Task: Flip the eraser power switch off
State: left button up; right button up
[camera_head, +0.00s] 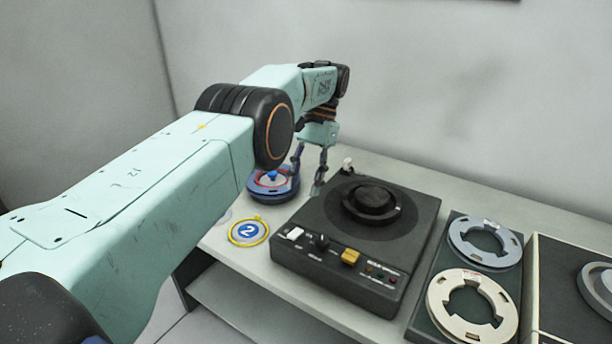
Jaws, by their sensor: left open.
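The eraser (345,222) looks to be the dark box with a round black spindle plate on top, standing on the shelf. Its sloped front panel carries a white switch (295,233), a black lever or knob (319,242) and a yellow button (350,257). The labels are too small to read, so I cannot tell which one is the power switch or how it is set. My left gripper (307,181) points down, open and empty, behind the eraser's left side and apart from the front controls. My right gripper is out of view.
A blue reel (287,193) lies left of the eraser, close to my left gripper. A yellow-rimmed disc marked 2 (248,231) lies in front of it. A grey reel (486,244) and a cream reel (472,305) lie on a dark tray to the right. A wall stands behind.

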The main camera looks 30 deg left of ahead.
pick_arm(q)
jog(key=shift+w+r, duration=0.1)
jog(key=shift+r, duration=0.3)
dwell(0.6)
